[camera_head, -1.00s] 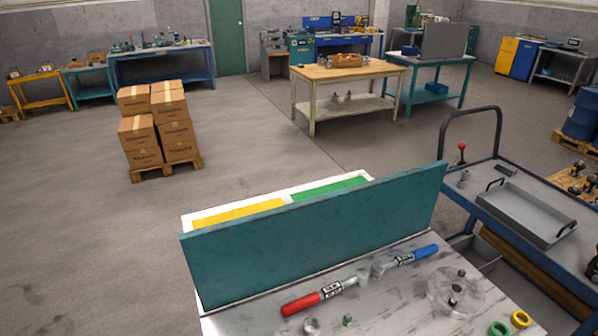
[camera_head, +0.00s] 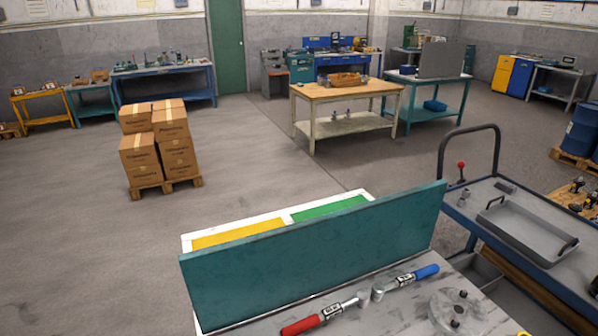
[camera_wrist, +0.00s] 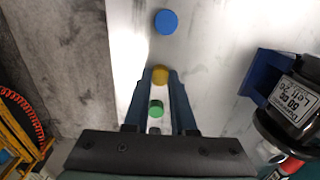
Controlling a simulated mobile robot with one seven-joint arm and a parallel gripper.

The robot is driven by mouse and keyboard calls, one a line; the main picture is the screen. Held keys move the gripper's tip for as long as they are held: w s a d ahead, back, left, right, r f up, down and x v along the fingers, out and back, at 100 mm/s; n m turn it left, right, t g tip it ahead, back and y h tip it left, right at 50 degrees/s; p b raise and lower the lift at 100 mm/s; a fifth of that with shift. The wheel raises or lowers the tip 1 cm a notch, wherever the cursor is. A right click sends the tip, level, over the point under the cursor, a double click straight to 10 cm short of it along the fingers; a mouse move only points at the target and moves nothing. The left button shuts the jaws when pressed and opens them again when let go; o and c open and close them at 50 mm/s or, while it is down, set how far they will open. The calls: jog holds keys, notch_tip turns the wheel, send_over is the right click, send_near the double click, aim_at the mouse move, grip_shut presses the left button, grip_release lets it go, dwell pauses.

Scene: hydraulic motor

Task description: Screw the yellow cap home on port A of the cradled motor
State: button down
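In the wrist view the yellow cap (camera_wrist: 160,75) lies in a row between a blue cap (camera_wrist: 166,21) and a green cap (camera_wrist: 156,107) on a pale surface. My gripper (camera_wrist: 160,72) has its two fingertips on either side of the yellow cap, close to its edges. I cannot tell whether they press on it. A dark motor (camera_wrist: 293,100) with a white label is at the right, partly cut off. Port A cannot be made out. In the head view the yellow cap (camera_head: 523,334) just shows at the bottom edge, and my gripper is not seen.
A teal panel (camera_head: 315,258) stands along the bench's far edge. A trolley (camera_head: 482,198) with a grey tray (camera_head: 527,234) stands at the right.

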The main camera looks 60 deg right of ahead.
jog(key=shift+r, duration=0.1)
jog(key=shift+r+p, duration=2.95)
jog(key=shift+p, duration=0.15)
